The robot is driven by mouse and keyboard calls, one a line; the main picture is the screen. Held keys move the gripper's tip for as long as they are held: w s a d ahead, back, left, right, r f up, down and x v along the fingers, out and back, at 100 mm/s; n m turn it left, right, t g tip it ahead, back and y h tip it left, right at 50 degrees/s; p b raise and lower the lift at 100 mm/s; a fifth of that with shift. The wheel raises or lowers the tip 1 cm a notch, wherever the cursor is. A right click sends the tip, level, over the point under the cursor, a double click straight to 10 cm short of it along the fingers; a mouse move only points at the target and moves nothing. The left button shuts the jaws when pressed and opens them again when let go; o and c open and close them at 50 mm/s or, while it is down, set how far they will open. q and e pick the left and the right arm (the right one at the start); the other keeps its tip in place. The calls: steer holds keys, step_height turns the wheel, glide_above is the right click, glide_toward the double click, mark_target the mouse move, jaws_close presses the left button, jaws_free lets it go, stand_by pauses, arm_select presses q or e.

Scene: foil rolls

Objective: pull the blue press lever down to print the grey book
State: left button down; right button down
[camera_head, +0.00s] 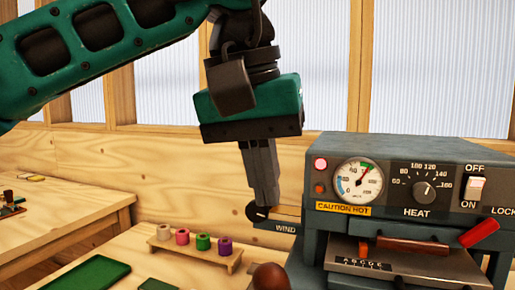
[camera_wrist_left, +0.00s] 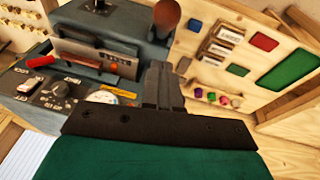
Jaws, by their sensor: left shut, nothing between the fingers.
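The blue-grey press (camera_head: 340,150) stands at the right of the head view, with a dial, a heat knob and a type holder (camera_head: 405,262) reading ABCDE. A dark red-brown ball knob (camera_head: 270,277), which looks like the lever's end, shows at the bottom edge; it also shows at the top of the wrist view (camera_wrist_left: 167,14). My left gripper (camera_head: 266,202) is shut and empty, pointing down above the WIND shaft, left of the press and higher than the knob. Its fingers (camera_wrist_left: 162,85) show apart from the knob in the wrist view. I cannot make out the grey book.
A wooden rack with several coloured foil rolls (camera_head: 182,237) stands left of the press. Green slabs (camera_head: 95,278) lie on the bench, with a dark red one (camera_wrist_left: 265,43). The WIND shaft (camera_head: 258,213) juts from the press's left side. A second table (camera_head: 60,215) stands at left.

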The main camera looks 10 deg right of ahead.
arm_select(q)
steer(key=f, duration=0.2)
steer(key=s+f, duration=0.1)
steer(key=f, duration=0.1)
steer(key=shift+f+b, duration=0.1)
steer(key=shift+b, duration=0.25)
steer(key=shift+s+a+f, duration=0.1)
steer(key=shift+s+f, duration=0.3)
steer(key=shift+f, duration=0.2)
